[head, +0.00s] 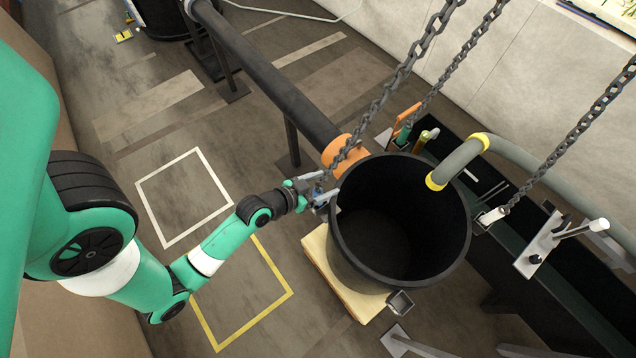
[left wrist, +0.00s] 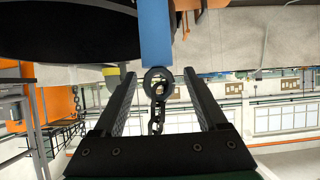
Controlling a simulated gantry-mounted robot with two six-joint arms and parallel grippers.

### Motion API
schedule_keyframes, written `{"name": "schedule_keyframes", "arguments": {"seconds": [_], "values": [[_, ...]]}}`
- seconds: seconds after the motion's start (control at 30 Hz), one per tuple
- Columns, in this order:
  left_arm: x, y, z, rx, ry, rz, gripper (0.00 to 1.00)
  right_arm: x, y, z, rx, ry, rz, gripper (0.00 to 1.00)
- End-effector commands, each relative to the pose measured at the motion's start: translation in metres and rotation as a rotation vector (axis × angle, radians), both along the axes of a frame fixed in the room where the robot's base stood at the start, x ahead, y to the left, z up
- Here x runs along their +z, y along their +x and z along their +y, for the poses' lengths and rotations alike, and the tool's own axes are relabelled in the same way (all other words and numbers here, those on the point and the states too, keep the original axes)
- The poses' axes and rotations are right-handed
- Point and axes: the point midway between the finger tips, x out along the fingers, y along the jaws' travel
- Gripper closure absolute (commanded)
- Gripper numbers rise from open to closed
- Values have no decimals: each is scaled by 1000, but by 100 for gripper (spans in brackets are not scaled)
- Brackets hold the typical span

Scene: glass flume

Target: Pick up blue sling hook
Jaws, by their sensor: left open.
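The blue sling hook shows in the left wrist view (left wrist: 155,32) as a blue bar with a dark ring and chain links at its lower end. In the head view it is a small blue patch (head: 318,188), mostly hidden by the gripper, at the left rim of the black bucket (head: 358,255). My left gripper (head: 318,195) is there, open. In the left wrist view its fingers (left wrist: 158,78) stand on either side of the ring and chain, with a gap on both sides. The blue bar lies at the fingertips. My right gripper is not in view.
A chain (head: 400,75) runs up from near the hook; two more chains hang at the right. An orange-ended dark pipe (head: 270,80) passes behind the gripper. A grey hose (head: 460,160) crosses the bucket's rim.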

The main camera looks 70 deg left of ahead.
Motion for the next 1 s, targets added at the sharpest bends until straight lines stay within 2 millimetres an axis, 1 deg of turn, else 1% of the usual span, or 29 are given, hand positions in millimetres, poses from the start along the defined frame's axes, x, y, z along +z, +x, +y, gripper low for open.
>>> {"name": "schedule_keyframes", "arguments": {"seconds": [0.03,0.1,0.27,0.3,0.37,0.4,0.57,0.7,0.73,1.0], "values": [[-3,5,2,-1,2,1,25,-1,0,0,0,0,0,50],[-5,8,3,-1,2,1,25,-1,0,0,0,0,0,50],[-5,8,3,0,1,0,25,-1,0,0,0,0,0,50],[-5,8,3,0,1,0,27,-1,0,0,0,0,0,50],[-4,8,3,0,1,0,38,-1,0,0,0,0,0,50],[-5,8,3,0,1,0,45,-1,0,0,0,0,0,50],[-4,8,3,0,1,0,74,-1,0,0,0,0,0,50],[-4,8,3,0,1,0,99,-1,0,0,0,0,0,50],[-4,8,3,0,1,0,100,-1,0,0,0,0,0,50],[-4,8,3,0,1,0,100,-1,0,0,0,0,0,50]]}}
